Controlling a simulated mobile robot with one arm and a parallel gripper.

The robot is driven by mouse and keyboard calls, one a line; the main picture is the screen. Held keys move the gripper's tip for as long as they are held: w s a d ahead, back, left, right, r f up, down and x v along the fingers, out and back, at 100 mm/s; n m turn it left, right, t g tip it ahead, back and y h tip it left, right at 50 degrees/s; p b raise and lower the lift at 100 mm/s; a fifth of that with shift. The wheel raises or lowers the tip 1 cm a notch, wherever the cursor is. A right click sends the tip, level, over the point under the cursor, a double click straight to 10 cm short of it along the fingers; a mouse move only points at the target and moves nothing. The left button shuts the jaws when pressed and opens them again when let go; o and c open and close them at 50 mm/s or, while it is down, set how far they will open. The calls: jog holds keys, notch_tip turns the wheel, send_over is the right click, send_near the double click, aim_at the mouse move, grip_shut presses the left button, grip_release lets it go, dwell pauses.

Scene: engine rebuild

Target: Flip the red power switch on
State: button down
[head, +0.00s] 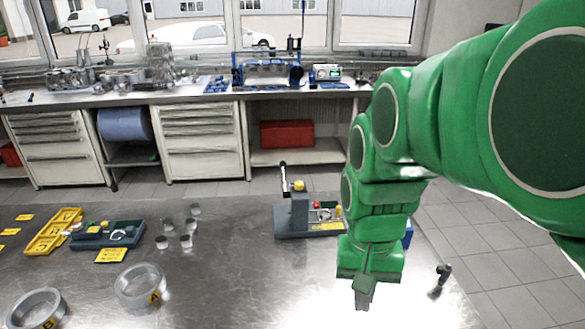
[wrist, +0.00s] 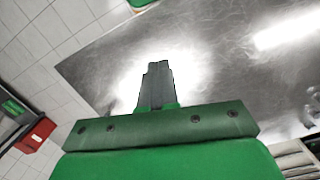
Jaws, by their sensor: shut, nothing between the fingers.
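A small red part (head: 317,205) shows on the grey press-like fixture (head: 298,216) at the far right of the metal table. It is too small to tell whether it is the power switch or which way it is set. My gripper (head: 363,303) hangs pointing down over the bright right part of the table, nearer to me than the fixture and to its right. Its fingers are shut together and empty; they also show in the wrist view (wrist: 157,68), over bare table. No red switch shows in the wrist view.
A small dark upright part (head: 441,277) stands near the table's right edge, right of my gripper. A blue-grey tray (head: 108,235), a yellow tray (head: 55,232), several small metal cylinders and two metal rings (head: 140,286) (head: 36,308) lie left. The table's middle is clear.

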jog(key=w+r+m+t, duration=0.25)
jog(key=w+m, duration=0.45)
jog(key=w, duration=1.9)
jog(key=m, duration=0.8)
send_over(316, 203)
jog(key=s, duration=0.2)
jog(key=shift+t, duration=0.35)
jog(key=shift+s+d+f, duration=0.1)
jog(key=shift+s+f, duration=0.05)
jog(key=shift+f, duration=2.25)
jog(key=shift+f, duration=0.1)
jog(key=f, duration=0.4)
jog(key=w+f, duration=0.1)
jog(key=f, duration=0.4)
jog(key=w+f, duration=0.1)
jog(key=f, duration=0.3)
jog(key=shift+w+f, duration=0.2)
jog(key=shift+f, duration=0.05)
jog(key=shift+w+f, duration=0.1)
jog(key=shift+w, duration=0.1)
jog(key=shift+f+g, duration=0.2)
jog(key=shift+g, duration=0.2)
